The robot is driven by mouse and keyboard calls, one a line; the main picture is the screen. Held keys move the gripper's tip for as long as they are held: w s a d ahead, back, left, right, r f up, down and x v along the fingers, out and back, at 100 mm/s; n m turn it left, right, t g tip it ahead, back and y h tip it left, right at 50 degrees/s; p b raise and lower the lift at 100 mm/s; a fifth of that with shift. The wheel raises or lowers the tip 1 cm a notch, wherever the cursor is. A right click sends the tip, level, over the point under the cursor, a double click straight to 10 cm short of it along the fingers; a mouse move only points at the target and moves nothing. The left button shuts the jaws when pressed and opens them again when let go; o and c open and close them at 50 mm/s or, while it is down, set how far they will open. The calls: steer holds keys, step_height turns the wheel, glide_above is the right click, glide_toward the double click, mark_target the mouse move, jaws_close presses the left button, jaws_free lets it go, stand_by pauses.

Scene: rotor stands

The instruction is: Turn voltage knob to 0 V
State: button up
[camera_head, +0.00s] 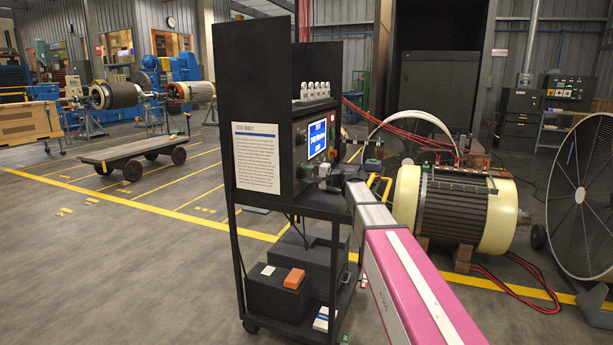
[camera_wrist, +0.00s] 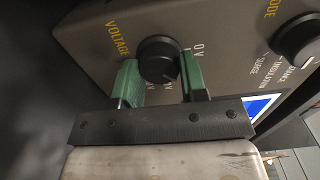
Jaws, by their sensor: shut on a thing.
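The voltage knob (camera_wrist: 158,60) is a round black knob on a grey panel (camera_wrist: 215,35), under the yellow word VOLTAGE in the wrist view. White markings lie around it, with "0 V" to its right. My gripper (camera_wrist: 160,72) has its two green fingers on either side of the knob, shut on it. The fingers and the gripper's dark bar hide some of the markings. In the head view my gripper (camera_head: 330,178) reaches the front of the test cabinet (camera_head: 318,165), and the knob cannot be made out there.
A second black knob (camera_wrist: 300,40), for mode, is close by on the right of the panel. A lit blue screen (camera_head: 317,138) is above my gripper. A motor (camera_head: 455,208) with red cables stands to the right, and a large fan (camera_head: 585,200) beyond it. Open floor lies left.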

steer(key=n, duration=0.4)
steer(key=shift+s+n, duration=0.1)
steer(key=shift+n, duration=2.5)
steer(key=o, duration=0.9)
steer(key=v, duration=1)
steer(key=shift+s+d+r, duration=0.1)
steer(key=shift+s+d, duration=0.05)
steer(key=shift+d, duration=0.25)
